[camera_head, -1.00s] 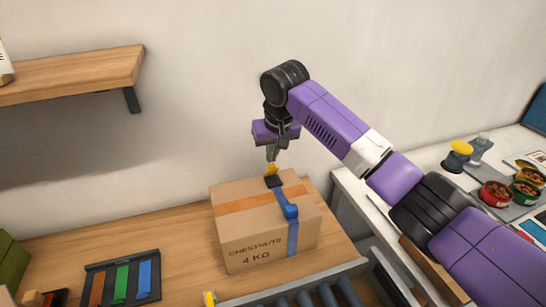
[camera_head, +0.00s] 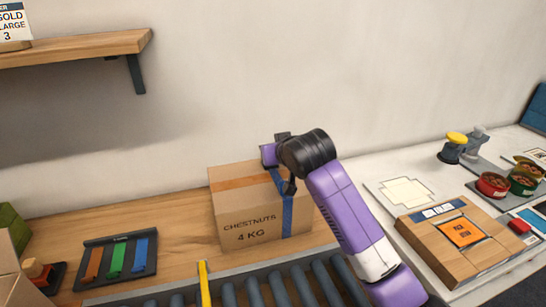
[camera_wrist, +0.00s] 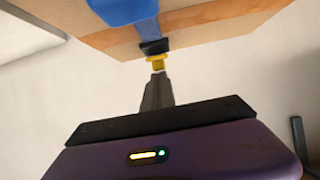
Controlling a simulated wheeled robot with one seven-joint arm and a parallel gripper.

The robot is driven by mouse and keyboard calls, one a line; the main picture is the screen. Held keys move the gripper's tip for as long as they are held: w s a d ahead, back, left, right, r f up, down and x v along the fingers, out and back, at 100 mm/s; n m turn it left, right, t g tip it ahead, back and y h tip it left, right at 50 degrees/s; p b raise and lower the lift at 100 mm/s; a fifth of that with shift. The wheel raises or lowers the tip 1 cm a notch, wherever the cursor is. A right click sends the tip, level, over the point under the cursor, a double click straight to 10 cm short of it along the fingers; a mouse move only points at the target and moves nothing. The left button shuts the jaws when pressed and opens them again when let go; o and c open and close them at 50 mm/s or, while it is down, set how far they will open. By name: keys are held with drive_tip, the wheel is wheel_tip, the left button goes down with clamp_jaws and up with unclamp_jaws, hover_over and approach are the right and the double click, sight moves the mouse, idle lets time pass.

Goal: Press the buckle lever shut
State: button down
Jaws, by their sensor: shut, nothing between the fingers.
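A cardboard box (camera_head: 245,230) marked "CHESTNUTS 4 KG" stands on the wooden table, with a blue strap (camera_head: 287,222) around it. In the wrist view, the strap's blue fitting (camera_wrist: 124,11) shows at the top, with the black buckle (camera_wrist: 155,46) on the box edge. The yellow buckle lever (camera_wrist: 157,63) sticks out from the buckle towards me. My gripper (camera_wrist: 157,75) is shut and empty, its tips right at the lever; I cannot tell whether they touch.
A roller conveyor (camera_head: 262,266) runs in front of the box. A rack of coloured strips (camera_head: 118,260) lies on the left. A wall shelf (camera_head: 80,46) hangs at upper left.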

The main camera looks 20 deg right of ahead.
drive_tip(key=shift+s+f+t+b, duration=0.25)
drive_tip(key=shift+f+t+b, duration=0.15)
drive_tip(key=shift+f, duration=0.25)
drive_tip(key=shift+r, duration=0.4)
drive_tip(key=shift+w, duration=0.15)
drive_tip(key=shift+w, duration=0.7)
drive_tip(key=shift+p, duration=0.3)
